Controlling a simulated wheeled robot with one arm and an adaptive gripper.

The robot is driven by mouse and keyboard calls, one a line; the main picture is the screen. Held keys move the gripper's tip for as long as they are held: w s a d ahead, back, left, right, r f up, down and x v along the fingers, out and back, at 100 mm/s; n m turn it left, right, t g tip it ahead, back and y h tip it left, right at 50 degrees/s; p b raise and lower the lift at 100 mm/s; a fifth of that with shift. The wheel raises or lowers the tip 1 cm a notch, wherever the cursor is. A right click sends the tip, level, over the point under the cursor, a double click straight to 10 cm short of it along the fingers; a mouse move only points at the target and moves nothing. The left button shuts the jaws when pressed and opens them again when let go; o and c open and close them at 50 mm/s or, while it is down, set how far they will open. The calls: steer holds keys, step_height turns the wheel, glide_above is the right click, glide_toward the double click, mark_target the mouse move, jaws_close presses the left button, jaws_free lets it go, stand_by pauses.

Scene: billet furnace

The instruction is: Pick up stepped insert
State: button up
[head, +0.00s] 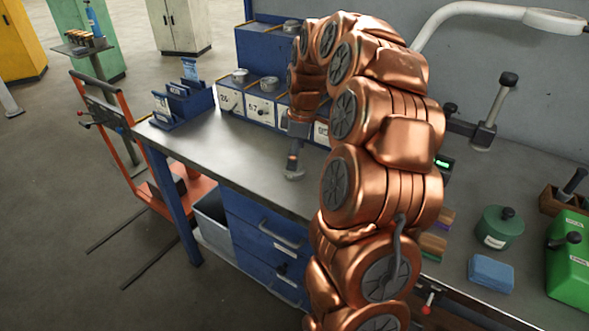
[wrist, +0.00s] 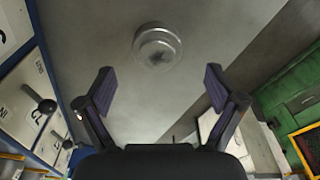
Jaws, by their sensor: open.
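In the wrist view a round, stepped metal piece (wrist: 157,46), which looks like the stepped insert, sits on a grey surface. It is ahead of my gripper (wrist: 158,77), roughly centred between the fingers and apart from them. The fingers are spread wide with nothing between them. In the head view my gripper (head: 294,158) hangs low over the workbench (head: 225,160), beside the drawer units. It is small there, and I cannot tell the insert from the fingertips.
White-fronted drawer units (head: 262,109) with knobs stand along the bench's back, round metal parts (head: 239,76) on top. A blue rack (head: 182,103) stands at the bench's left end. A green canister (head: 495,227), blue block (head: 491,272) and green box (head: 570,265) occupy the right.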

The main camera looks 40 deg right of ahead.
mark_target(300, 174)
steer(key=f, duration=0.3)
steer(key=f+p, duration=0.1)
steer(key=shift+w+f, duration=0.2)
steer(key=shift+w, duration=0.1)
jaws_close()
stand_by(0.6)
